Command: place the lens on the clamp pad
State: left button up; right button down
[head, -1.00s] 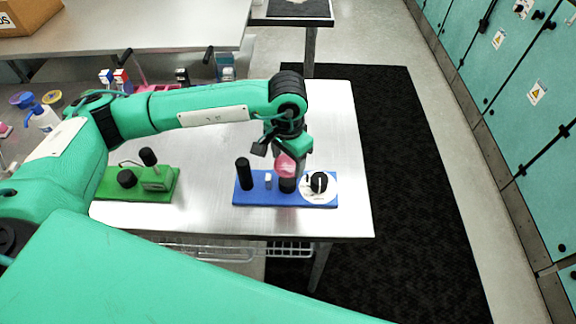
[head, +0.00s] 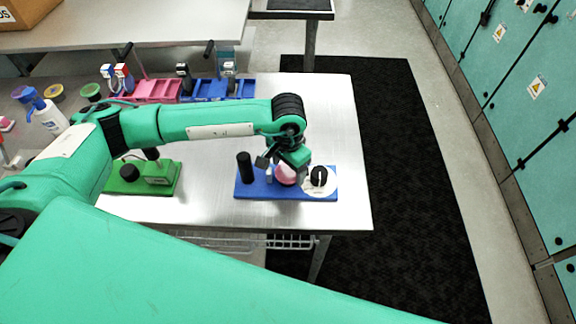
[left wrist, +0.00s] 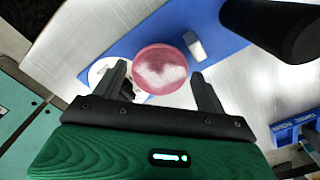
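The lens is a round pink disc (head: 286,177) on the blue module (head: 246,193), where it covers a short black post seen earlier. In the left wrist view the lens (left wrist: 160,68) lies flat to the camera, with a pale glare. The clamp pad cannot be made out separately; the lens hides what is under it. My left gripper (head: 285,166) is just above the lens. In the left wrist view its fingers (left wrist: 160,84) stand apart on either side of the lens, with gaps on both sides. My right gripper is not in view.
On the blue module stand a tall black post (head: 244,167), a small white peg (head: 269,174) and a black knob (head: 319,176) on a white dial. A green module (head: 164,181) stands to the left. Pink bins (head: 158,90) and blue bins (head: 205,89) line the back.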

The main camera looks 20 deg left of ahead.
aim_at(288, 172)
pick_arm(q)
jog(key=shift+o, duration=0.6)
jog(key=shift+r, duration=0.1)
jog(key=shift+r, duration=0.1)
jog(key=shift+w+r, duration=0.1)
jog(key=shift+r, duration=0.1)
notch_tip(288, 172, up, 12)
jog(key=b, duration=0.4)
jog(key=shift+f+b, duration=0.2)
jog(key=shift+b, duration=0.15)
